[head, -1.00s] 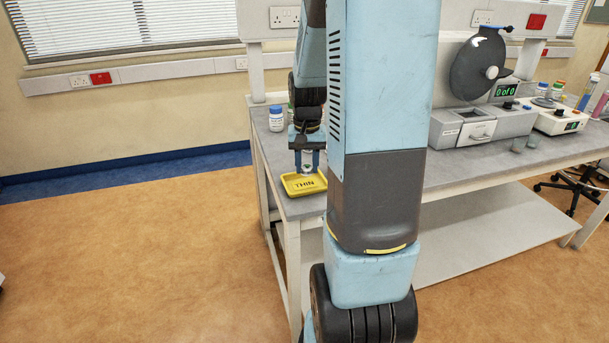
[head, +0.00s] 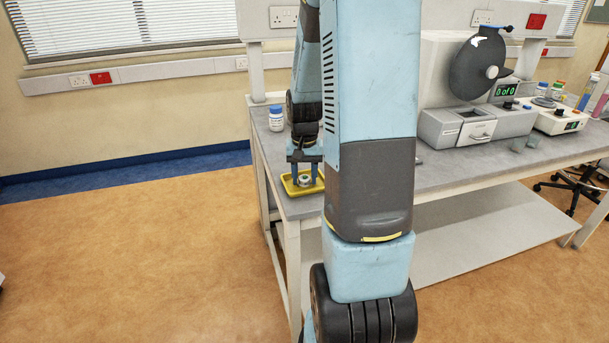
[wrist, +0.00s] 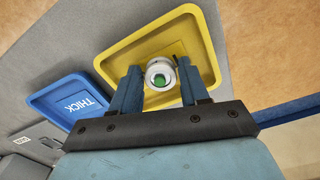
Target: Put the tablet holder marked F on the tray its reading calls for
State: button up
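A small round white tablet holder with a green centre (wrist: 160,75) is between the two fingers of my gripper (wrist: 161,80). The fingers lie close against its sides, and I take them to be shut on it. No letter can be read on it. It is over the floor of the yellow tray (wrist: 120,58), marked THIN in the earlier head frame. In the head view the holder (head: 305,180) and fingertips are low at this tray (head: 290,189); I cannot tell whether the holder touches it. A blue tray marked THICK (wrist: 50,88) lies beside the yellow one in the wrist view.
The tray is near the bench's left end. A grey device (head: 478,124) with a "0 of 0" display stands farther right. My arm hides part of the bench.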

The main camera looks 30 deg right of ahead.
jog(key=shift+o, duration=1.4)
notch_tip(320, 180, up, 12)
jog(key=s+a+r+n+t, duration=0.2)
jog(key=s+a+r, duration=0.3)
jog(key=s+a, duration=0.3)
jog(key=s+a+r+n+t, duration=0.3)
jog(key=s+a+r, duration=0.3)
jog(key=s+a, duration=0.2)
jog(key=shift+s+r+n+t, duration=0.3)
jog(key=shift+s+n, duration=0.15)
jog(key=shift+n, duration=0.25)
